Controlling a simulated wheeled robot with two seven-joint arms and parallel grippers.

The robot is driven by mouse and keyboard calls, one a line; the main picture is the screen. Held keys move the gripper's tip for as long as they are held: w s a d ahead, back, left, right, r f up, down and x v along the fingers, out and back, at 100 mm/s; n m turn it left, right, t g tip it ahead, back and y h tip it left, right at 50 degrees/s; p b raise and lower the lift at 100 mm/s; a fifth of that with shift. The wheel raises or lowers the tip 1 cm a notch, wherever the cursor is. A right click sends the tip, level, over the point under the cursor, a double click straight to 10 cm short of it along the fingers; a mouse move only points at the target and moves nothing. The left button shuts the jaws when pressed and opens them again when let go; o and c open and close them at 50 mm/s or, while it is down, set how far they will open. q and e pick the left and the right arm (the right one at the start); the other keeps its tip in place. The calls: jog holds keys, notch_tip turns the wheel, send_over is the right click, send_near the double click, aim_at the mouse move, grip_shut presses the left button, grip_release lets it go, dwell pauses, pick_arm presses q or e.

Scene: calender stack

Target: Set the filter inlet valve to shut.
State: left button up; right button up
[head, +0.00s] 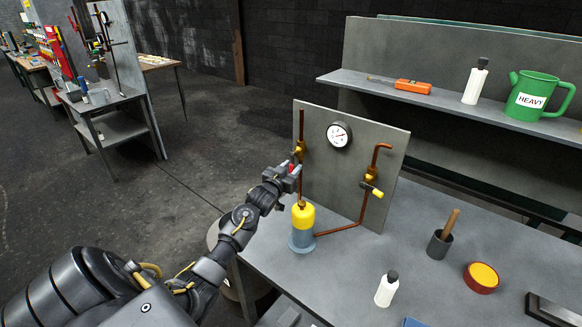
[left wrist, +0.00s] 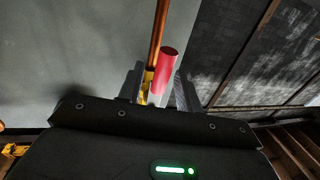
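A grey upright panel (head: 340,185) carries copper pipes. On its left pipe is a brass valve (head: 300,149) with a red handle (head: 293,161); this pipe runs down to the filter, a yellow-topped blue-grey cylinder (head: 303,218). On the right pipe is a second brass valve with a yellow handle (head: 377,192). My left gripper (head: 295,172) is at the red handle. In the left wrist view the red handle (left wrist: 169,63) stands between the two spread fingers, in front of the copper pipe; contact is unclear. My right gripper is not in view.
A round gauge (head: 339,135) sits on the panel between the pipes. A shelf behind holds a green watering can (head: 533,95).

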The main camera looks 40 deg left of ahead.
pick_arm(q)
jog(key=shift+w, duration=0.1)
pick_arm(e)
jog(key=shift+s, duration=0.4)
pick_arm(q)
grip_shut()
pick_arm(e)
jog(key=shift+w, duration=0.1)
